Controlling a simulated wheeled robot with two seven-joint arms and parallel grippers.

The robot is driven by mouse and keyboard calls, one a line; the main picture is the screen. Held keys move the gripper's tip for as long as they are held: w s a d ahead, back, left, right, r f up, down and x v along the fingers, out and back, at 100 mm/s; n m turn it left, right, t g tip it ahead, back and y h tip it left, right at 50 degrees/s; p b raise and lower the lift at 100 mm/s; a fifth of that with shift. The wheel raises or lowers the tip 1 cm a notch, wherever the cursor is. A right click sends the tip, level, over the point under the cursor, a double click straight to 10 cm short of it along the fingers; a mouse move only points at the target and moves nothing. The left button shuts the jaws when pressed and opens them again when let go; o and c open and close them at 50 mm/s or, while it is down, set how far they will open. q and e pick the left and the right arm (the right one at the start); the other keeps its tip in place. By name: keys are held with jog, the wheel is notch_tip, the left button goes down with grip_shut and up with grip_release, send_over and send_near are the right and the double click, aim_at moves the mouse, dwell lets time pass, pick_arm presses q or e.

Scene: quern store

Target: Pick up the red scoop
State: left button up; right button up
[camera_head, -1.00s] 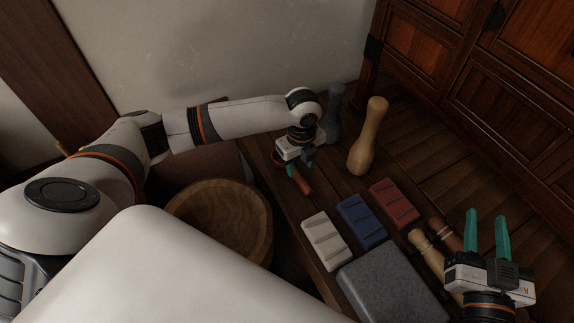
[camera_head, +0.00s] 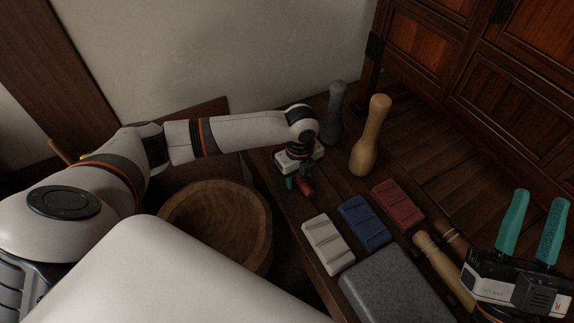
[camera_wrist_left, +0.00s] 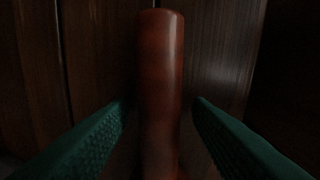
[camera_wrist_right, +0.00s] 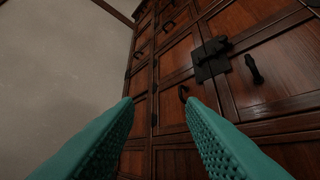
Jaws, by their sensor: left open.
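The red scoop's handle (camera_head: 305,188) shows in the head view just below my left gripper (camera_head: 297,182); the rest of the scoop is hidden by the gripper. In the left wrist view the red handle (camera_wrist_left: 160,85) runs up the middle, between the two green fingers of my left gripper (camera_wrist_left: 160,110). The fingers are open, with a gap on each side of the handle. My right gripper (camera_head: 533,230) is open and empty at the lower right. Its open fingers (camera_wrist_right: 165,120) face the cabinet in the right wrist view.
White (camera_head: 327,243), blue (camera_head: 364,222) and red (camera_head: 397,205) ridged blocks lie on the bench beside a grey stone slab (camera_head: 398,290). A wooden pestle (camera_head: 370,140) and a grey one (camera_head: 335,115) stand behind. A wooden bowl (camera_head: 262,235) sits left. A wooden cabinet (camera_head: 480,75) stands behind.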

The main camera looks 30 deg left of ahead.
pick_arm(q)
grip_shut()
jog(key=shift+r, duration=0.1)
